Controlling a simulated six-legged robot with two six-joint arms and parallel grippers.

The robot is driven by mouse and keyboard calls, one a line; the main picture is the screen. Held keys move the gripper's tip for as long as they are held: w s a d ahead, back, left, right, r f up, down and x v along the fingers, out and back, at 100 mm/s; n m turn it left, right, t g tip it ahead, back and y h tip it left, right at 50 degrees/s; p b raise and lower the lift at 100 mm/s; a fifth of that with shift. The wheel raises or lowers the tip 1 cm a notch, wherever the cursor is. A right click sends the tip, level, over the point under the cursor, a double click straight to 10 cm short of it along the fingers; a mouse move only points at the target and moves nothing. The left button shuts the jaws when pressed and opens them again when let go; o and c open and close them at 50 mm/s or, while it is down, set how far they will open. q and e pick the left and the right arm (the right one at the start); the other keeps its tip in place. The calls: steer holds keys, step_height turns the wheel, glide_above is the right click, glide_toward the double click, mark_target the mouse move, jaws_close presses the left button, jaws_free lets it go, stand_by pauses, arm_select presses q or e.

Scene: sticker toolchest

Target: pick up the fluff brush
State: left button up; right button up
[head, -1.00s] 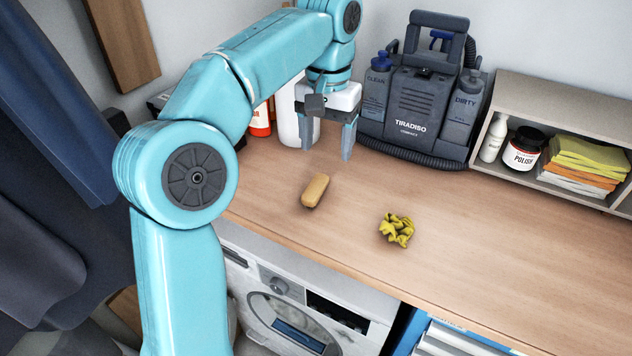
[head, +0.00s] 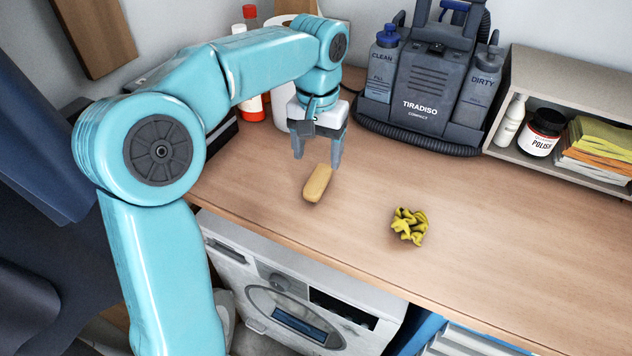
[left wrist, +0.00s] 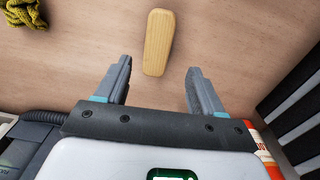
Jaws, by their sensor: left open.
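The fluff brush (head: 318,183) shows as a small tan, rounded wooden block lying on the wooden worktop. It also shows in the left wrist view (left wrist: 158,42), at the top middle, long side running nearly straight away from the gripper. Its underside is hidden. My left gripper (head: 318,158) is open and empty, just behind the brush in the head view. In the left wrist view its two fingers (left wrist: 158,88) are spread wide, and the brush lies beyond their tips, in line with the gap and not touching. My right gripper is in neither view.
A crumpled yellow cloth (head: 409,226) lies to the right of the brush on the worktop (head: 480,220). A dark TIRADISO cleaning machine (head: 425,90) stands behind. A shelf (head: 565,80) with bottle, jar and cloths is at right. A washing machine (head: 290,300) is below the front edge.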

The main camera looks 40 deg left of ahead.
mark_target(318, 178)
arm_select(q)
steer(key=shift+d+f, duration=0.4)
steer(key=shift+f, duration=0.2)
steer(key=f, duration=0.4)
steer(key=shift+s+a+f, duration=0.1)
steer(key=shift+s+f, duration=0.2)
steer(key=shift+f, duration=0.3)
steer(key=c, duration=1.1)
